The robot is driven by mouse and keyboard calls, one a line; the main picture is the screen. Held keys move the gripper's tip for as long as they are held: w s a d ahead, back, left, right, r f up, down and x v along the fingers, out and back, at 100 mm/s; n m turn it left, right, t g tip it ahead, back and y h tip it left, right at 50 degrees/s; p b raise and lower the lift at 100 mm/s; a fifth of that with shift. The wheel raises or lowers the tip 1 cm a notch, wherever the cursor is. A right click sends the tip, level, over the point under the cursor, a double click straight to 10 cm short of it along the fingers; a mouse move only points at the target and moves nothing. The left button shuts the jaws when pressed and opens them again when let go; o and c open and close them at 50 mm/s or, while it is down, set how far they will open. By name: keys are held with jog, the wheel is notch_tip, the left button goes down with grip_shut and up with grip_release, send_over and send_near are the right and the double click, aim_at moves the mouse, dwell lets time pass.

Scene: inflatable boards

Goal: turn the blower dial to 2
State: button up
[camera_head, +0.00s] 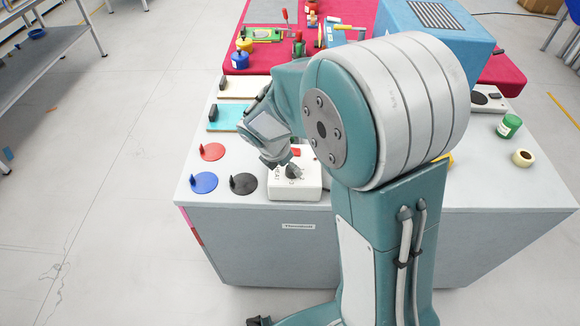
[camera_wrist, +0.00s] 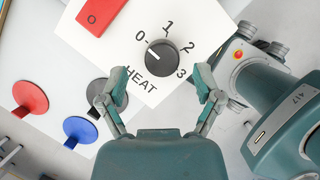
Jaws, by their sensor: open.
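In the wrist view a round black dial (camera_wrist: 163,57) sits on a white box (camera_wrist: 135,32). The marks 0, 1, 2 and 3 run around it, and the label beside it reads HEAT; I see no blower label. A light mark on the dial seems to point toward 0. My gripper (camera_wrist: 162,80) is open, its fingers on either side of the dial in the picture and apart from it. In the head view my gripper (camera_head: 290,165) is over the white box (camera_head: 300,190) and partly covers the dial.
A red switch (camera_wrist: 100,14) is on the same box. Red (camera_head: 211,152), blue (camera_head: 203,182) and black (camera_head: 243,184) discs with upright handles lie to the left on the grey bench (camera_head: 330,215). White and teal boards lie behind. A green roll (camera_head: 509,126) and tape ring (camera_head: 522,157) are right.

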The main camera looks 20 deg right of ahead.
jog(key=shift+x, duration=1)
jog(key=c, duration=1.1)
jog(key=shift+c, duration=0.2)
jog(key=shift+r+m, duration=0.1)
jog(key=shift+m, duration=0.3)
jog(key=m+g, duration=0.1)
jog(key=m, duration=0.1)
jog(key=m+g, duration=0.1)
jog(key=m, duration=0.1)
jog(key=shift+w+m+h, duration=0.1)
jog(key=shift+m+h, duration=0.2)
jog(key=shift+m, duration=0.1)
jog(key=m+g, duration=0.1)
jog(key=m, duration=0.2)
jog(key=m+g+y, duration=0.1)
jog(key=m, duration=0.2)
jog(key=shift+w+m, duration=0.1)
jog(key=shift+m, duration=0.2)
jog(key=m+g+y, duration=0.1)
jog(key=m, duration=0.2)
jog(key=m+g, duration=0.1)
jog(key=m, duration=0.2)
jog(key=shift+d+y, duration=0.15)
jog(key=shift+y, duration=0.25)
jog(key=m+y, duration=0.1)
jog(key=m, duration=0.1)
jog(key=m+y, duration=0.1)
jog(key=m, duration=0.2)
jog(key=shift+m, duration=0.3)
jog(key=shift+g, duration=0.3)
